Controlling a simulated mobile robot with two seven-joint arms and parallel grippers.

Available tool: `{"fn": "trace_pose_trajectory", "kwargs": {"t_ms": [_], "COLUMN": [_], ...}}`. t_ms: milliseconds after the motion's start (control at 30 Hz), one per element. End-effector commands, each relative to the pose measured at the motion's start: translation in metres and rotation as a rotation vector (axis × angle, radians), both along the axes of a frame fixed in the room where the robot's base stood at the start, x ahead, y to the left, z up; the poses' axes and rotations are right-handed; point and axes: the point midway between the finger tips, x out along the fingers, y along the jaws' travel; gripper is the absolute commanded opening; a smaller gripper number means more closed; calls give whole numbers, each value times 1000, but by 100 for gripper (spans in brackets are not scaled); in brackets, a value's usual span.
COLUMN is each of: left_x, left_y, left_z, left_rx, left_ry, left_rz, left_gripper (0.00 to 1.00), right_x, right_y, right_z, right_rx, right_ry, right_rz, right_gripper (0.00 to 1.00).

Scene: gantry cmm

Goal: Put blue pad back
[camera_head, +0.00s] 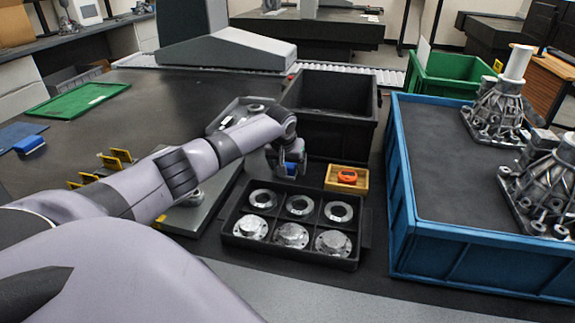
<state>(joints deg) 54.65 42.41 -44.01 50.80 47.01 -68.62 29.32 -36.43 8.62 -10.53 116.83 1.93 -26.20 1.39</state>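A small blue block-like pad (29,145) lies at the far left of the dark table, at the front edge of a flat blue mat (17,133). My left arm reaches across the table, and its gripper (288,168) points down just behind the black compartment tray (290,265). Something blue shows at its fingertips; it is too small to tell whether this is a held pad or part of the gripper. The finger opening is not clear. My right gripper is not in view.
The black tray holds several metal rings and flanged discs. A small wooden box (331,186) with an orange item (347,177) stands right of the gripper. A black bin (330,125) is behind, a large blue crate (404,190) with castings at right. A green tray (80,101) lies far left.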

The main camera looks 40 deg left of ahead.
Motion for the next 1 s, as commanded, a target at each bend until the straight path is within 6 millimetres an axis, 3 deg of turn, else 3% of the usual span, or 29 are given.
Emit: {"fn": "trace_pose_trajectory", "kwargs": {"t_ms": [267, 833, 1000], "left_x": [-3, -32, -38], "left_y": [-1, -18, -21], "left_z": [12, 94, 109], "left_rx": [0, 1, 0], "left_ry": [-2, -3, -1], "left_rz": [-1, 0, -1], "left_gripper": [80, 80, 80], "right_x": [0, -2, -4], "right_y": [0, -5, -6], "right_z": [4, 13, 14], "right_rx": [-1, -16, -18], "right_ry": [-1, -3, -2], "right_rz": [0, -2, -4], "right_gripper": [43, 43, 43]}}
